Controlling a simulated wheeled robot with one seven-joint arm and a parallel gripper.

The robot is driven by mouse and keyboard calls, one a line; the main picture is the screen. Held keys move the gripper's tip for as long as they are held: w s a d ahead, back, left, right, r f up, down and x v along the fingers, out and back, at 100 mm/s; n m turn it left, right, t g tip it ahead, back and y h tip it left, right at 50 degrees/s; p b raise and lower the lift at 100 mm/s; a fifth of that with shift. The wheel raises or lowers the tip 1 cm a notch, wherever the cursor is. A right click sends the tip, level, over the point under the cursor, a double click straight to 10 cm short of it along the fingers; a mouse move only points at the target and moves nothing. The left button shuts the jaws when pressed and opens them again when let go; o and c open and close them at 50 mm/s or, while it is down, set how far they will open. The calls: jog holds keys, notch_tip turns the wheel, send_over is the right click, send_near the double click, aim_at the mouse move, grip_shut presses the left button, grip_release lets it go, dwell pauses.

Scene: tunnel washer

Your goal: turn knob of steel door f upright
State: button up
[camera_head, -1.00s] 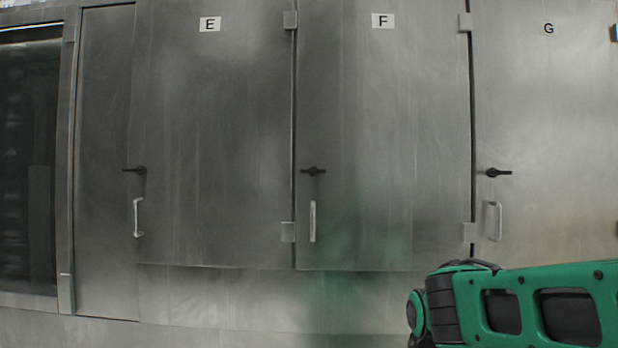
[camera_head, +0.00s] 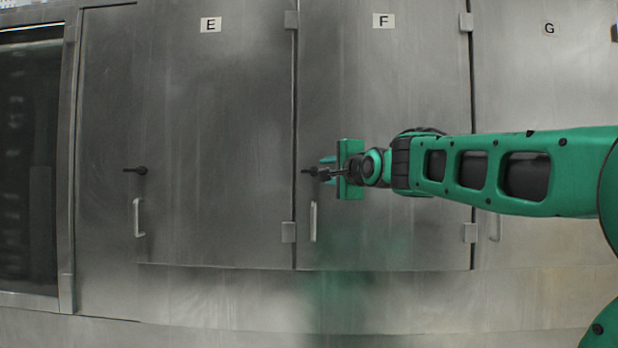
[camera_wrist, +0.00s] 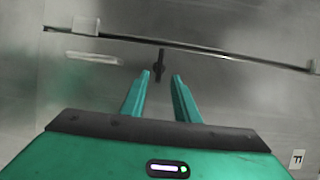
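The black knob of steel door F (camera_head: 307,171) lies level in the head view, its left end showing and its rest hidden behind my gripper. In the wrist view the knob (camera_wrist: 159,66) is a dark bar at the fingertips, in line with the gap between them. My gripper (camera_head: 325,168) is open at the knob; its two green fingers (camera_wrist: 160,76) stand apart on either side of the knob's near end. I cannot tell whether they touch it. Door F (camera_head: 385,95) is shut and bears the F label (camera_head: 383,20).
Door F's pale handle (camera_head: 313,221) is just below the knob; it also shows in the wrist view (camera_wrist: 93,57). Door E (camera_head: 215,110) and door G (camera_head: 550,90) flank it. Door E's black knob (camera_head: 136,170) is level. My arm crosses in front of door G.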

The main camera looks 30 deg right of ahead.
aim_at(315, 172)
jog(key=x, duration=1)
jog(key=shift+w, duration=0.25)
jog(key=shift+c, duration=0.7)
jog(key=shift+a+f, duration=0.1)
grip_shut()
